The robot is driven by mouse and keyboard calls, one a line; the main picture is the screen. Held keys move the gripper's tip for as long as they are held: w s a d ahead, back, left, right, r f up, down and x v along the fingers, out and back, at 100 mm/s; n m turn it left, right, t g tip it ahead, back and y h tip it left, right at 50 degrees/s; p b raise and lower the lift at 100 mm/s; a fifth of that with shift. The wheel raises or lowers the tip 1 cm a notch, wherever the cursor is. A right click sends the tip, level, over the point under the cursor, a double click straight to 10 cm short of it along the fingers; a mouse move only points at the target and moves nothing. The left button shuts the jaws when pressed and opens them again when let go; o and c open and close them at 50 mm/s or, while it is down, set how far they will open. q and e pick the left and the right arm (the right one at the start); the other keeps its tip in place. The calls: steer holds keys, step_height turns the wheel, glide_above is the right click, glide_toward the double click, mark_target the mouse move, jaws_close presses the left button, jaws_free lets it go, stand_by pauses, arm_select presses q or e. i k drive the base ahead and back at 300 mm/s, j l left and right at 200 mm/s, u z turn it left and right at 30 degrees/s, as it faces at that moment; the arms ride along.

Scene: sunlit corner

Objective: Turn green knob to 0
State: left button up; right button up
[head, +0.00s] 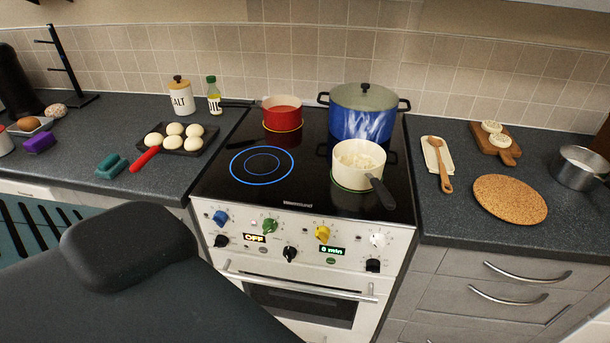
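The green knob (270,226) is on the front panel of the stove (300,213), between the blue knob (220,217) and the yellow knob (323,233). Its pointer setting is too small to read. A green ring shows around the base of the white saucepan (358,170), at the front right of the hob. The saucepan holds something pale, and its dark handle points to the front right. Neither gripper is in view. A dark part of mine fills the lower left and covers part of the oven's left side.
A white knob (378,240) and several black knobs share the panel, with displays reading OFF (254,238) and 0 min (332,250). A blue pot (362,110) and red pan (282,112) stand behind. The oven handle (298,283) juts out below. The blue-ringed burner (262,165) is bare.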

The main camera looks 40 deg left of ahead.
mark_target(269, 226)
steer(key=k+j+u, duration=0.2)
steer(key=u, duration=0.25)
steer(key=k+j+u, duration=0.1)
steer(key=j+u, duration=0.15)
steer(key=u, duration=0.2)
